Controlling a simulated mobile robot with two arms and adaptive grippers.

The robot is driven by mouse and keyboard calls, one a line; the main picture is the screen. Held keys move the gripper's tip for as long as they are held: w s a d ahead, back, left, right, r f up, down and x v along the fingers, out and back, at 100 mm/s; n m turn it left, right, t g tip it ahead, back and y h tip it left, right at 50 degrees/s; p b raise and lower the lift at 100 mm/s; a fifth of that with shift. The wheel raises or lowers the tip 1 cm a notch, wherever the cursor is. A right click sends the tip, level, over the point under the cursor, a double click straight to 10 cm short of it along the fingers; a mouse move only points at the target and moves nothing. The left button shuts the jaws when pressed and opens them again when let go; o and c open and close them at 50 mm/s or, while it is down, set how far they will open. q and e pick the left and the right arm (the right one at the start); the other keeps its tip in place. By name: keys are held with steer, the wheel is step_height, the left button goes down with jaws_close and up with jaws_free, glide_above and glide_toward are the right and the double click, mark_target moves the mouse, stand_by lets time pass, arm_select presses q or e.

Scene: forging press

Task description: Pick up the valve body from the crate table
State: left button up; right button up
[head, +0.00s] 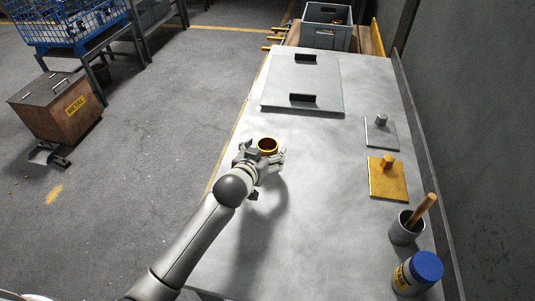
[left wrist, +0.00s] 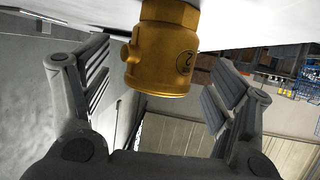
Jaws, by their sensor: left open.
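The valve body (head: 267,144) is a short brass-coloured cylinder with an open top, standing on the grey metal table (head: 330,225). In the left wrist view, the valve body (left wrist: 163,58) shows a side boss and a round dark mark with a 2. My left gripper (head: 272,158) is open right at the valve body. In the left wrist view the fingers of the left gripper (left wrist: 158,90) stand on either side of it, with visible gaps. The gripper hides the valve body's lower part in the head view. My right gripper is not in view.
A flat grey plate with two dark blocks (head: 302,80) lies beyond the valve body. A grey crate (head: 326,30) is at the far end. At right are a grey plate (head: 381,132), yellow plate (head: 388,181), cup (head: 405,230) and blue-lidded jar (head: 417,274).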

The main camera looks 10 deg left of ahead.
arm_select(q)
steer(key=shift+x, duration=1.25)
steer(key=shift+r, duration=0.1)
steer(key=c, duration=1.3)
